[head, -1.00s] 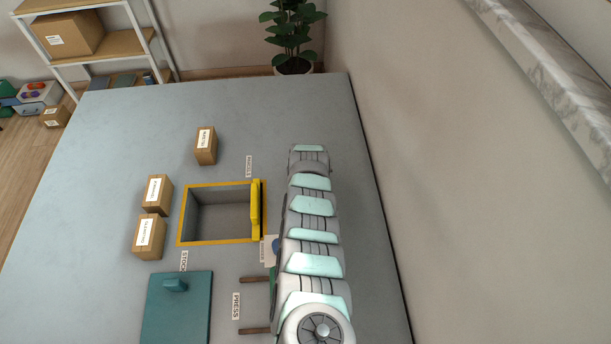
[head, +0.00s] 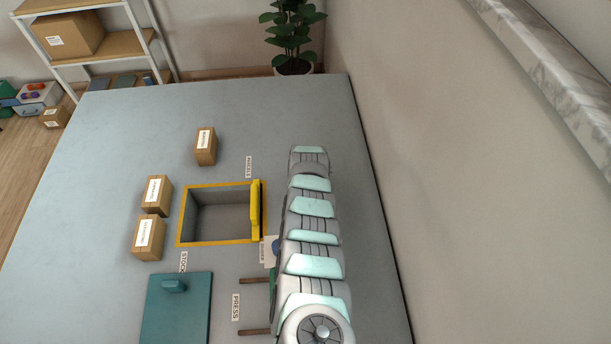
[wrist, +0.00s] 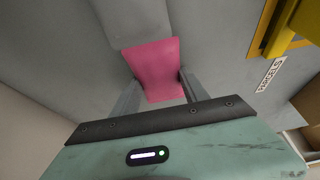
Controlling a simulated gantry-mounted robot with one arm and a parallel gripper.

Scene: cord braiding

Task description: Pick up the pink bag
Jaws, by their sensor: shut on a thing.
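The pink bag (wrist: 152,62) shows in the wrist view between the two fingers of my gripper (wrist: 160,88). My gripper is shut on it, with one finger against each side. A grey block-like shape (wrist: 135,20) meets the bag's far edge; I cannot tell what it is. In the head view my arm hides both the bag and the gripper. I cannot tell whether the bag still touches the table.
A yellow-rimmed opening (head: 218,243) with an upright yellow flap (head: 255,209) lies left of my arm. Several labelled cardboard boxes (head: 148,237) stand left of and behind it. A teal lid (head: 177,315) lies in front. The wall is close on the right.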

